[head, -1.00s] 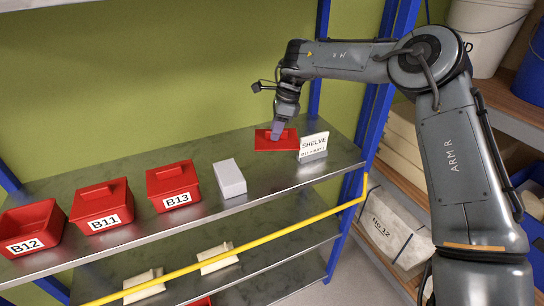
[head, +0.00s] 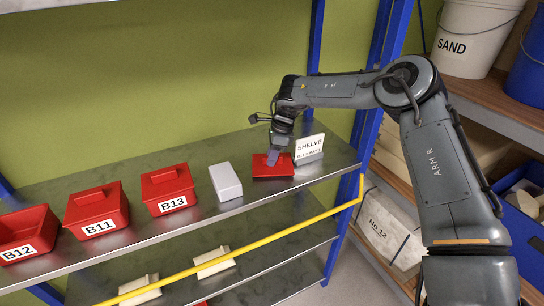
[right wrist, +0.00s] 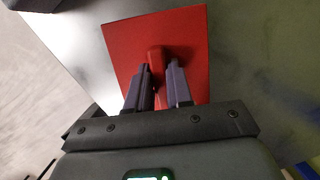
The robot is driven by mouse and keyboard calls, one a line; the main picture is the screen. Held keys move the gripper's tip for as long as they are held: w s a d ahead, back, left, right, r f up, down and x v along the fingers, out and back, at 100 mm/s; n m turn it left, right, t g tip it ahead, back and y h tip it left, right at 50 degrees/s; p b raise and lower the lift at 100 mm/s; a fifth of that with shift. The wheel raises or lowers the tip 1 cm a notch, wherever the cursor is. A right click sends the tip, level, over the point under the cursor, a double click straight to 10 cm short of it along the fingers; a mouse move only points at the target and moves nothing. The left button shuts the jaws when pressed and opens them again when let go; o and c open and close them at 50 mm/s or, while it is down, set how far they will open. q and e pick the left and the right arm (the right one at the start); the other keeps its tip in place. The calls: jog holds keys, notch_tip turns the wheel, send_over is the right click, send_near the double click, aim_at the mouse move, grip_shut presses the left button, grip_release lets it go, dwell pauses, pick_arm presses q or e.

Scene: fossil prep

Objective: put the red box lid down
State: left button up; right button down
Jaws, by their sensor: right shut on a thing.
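The red box lid (head: 287,169) is a flat red plate at the right part of the upper shelf, left of the sign. It looks level, on the shelf or just above it; I cannot tell which. My right gripper (head: 273,157) points down and is shut on the lid's raised handle. In the right wrist view the two dark fingers (right wrist: 158,80) stand on either side of the handle, with the red plate (right wrist: 125,45) beneath. Box B12 (head: 27,232) stands open without a lid at the far left. My left gripper is not in view.
Lidded red boxes B11 (head: 97,210) and B13 (head: 168,190) stand on the metal shelf (head: 235,212). A white block (head: 225,181) lies just left of the lid. The "SHELVE" sign (head: 309,149) stands close behind right. A yellow bar (head: 270,237) crosses below the shelf's front.

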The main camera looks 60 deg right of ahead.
aim_at(281, 156)
jog(key=c, duration=1.5)
grip_release()
jog(key=shift+f, duration=0.15)
jog(key=o, duration=0.5)
jog(key=shift+r, duration=0.25)
jog(key=v, duration=1.2)
jog(key=shift+a, duration=0.1)
